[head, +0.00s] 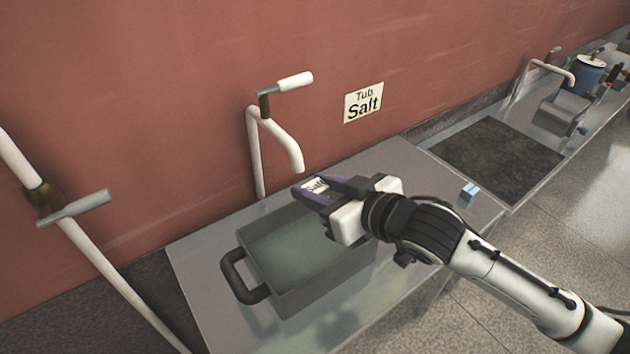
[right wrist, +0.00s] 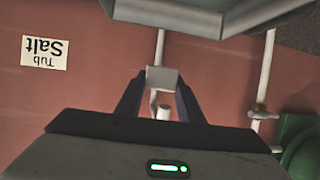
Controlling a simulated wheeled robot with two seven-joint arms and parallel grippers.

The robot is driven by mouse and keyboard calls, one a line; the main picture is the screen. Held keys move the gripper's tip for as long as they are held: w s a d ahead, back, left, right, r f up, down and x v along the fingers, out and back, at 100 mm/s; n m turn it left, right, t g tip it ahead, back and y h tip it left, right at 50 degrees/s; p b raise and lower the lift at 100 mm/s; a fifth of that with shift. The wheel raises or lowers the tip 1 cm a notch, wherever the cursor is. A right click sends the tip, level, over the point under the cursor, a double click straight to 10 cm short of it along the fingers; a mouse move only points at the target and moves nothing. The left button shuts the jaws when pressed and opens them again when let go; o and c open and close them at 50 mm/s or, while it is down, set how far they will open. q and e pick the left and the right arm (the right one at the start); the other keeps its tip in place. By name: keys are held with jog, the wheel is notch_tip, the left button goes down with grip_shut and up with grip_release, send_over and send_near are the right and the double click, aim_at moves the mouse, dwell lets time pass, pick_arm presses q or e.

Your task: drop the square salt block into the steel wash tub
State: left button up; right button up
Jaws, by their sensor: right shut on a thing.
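In the right wrist view the block (right wrist: 162,78) sits between the two fingertips. The steel wash tub (head: 318,292) is a grey rectangular basin with a dark side handle, standing on a metal table and seeming to hold greenish water. In the head view the gripper and block overlap the tub's far right rim; the block is above it. The tub's rim (right wrist: 205,22) also shows at the top of the right wrist view. My left gripper is in neither view.
A white tap (head: 292,152) rises behind the tub, near the block. A "Tub Salt" sign (head: 363,102) is on the red wall. A small light-blue block (head: 469,192) lies on the table's right part. A white pipe with a handle (head: 75,208) stands at left.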

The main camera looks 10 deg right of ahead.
notch_tip(320, 180, down, 4)
jog(key=b, duration=0.4)
jog(key=shift+f, duration=0.2)
jog(key=o, duration=1.1)
jog(key=shift+o, duration=0.2)
jog(key=v, duration=1)
